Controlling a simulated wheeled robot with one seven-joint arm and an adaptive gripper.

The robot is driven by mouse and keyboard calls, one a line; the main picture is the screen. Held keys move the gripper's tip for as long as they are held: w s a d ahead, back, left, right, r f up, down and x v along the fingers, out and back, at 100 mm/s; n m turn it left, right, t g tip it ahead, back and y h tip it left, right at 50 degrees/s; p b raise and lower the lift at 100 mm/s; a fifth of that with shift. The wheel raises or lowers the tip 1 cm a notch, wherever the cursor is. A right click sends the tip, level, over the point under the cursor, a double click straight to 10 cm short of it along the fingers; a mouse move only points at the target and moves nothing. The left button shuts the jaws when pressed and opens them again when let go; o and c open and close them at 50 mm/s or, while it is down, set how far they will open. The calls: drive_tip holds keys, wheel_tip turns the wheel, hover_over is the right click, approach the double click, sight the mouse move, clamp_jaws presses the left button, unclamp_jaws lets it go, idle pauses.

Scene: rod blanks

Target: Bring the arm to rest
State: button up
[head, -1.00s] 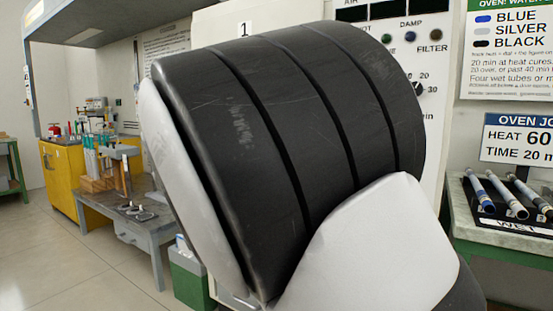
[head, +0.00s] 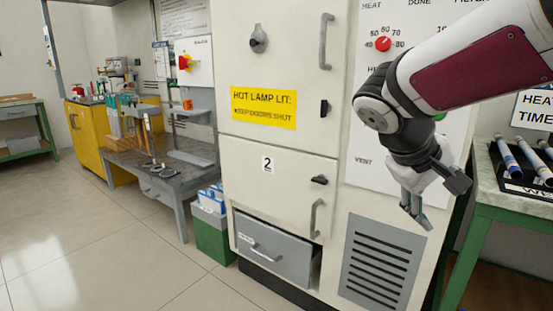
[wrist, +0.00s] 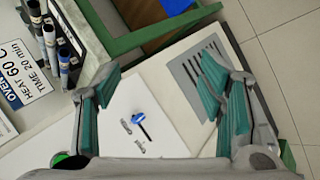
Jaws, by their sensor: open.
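My gripper (head: 428,208) hangs at the end of my arm on the right of the head view, in front of the white oven's control panel (head: 375,170). Its fingers point down and are apart. In the wrist view my gripper (wrist: 160,72) shows two teal-padded fingers spread wide, with nothing between the pads.
The oven (head: 280,150) has shut doors and a lower drawer (head: 272,250) standing slightly out. A green-framed bench (head: 490,205) with a black tube rack (head: 520,180) stands close at the right. A grey bench (head: 165,180) and green bin (head: 212,232) stand left. Floor at left is clear.

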drive_tip(key=s+a+f+m+g+y, duration=0.1)
drive_tip(key=s+a+f+y, duration=0.2)
drive_tip(key=s, duration=0.7)
drive_tip(key=s+a+f+m+g+y, duration=0.1)
drive_tip(key=s+a+f+y, duration=0.15)
drive_tip(key=s, duration=0.65)
drive_tip(key=s+a+f+m+g+y, duration=0.1)
drive_tip(key=s+a+f+y, duration=0.2)
drive_tip(key=s, duration=0.7)
wheel_tip(320, 180, up, 38)
drive_tip(key=t+p, duration=0.4)
drive_tip(key=p, duration=3.2)
drive_tip(key=shift+a+n+h, duration=0.15)
drive_tip(key=shift+n+h, duration=0.15)
drive_tip(key=shift+h, duration=0.15)
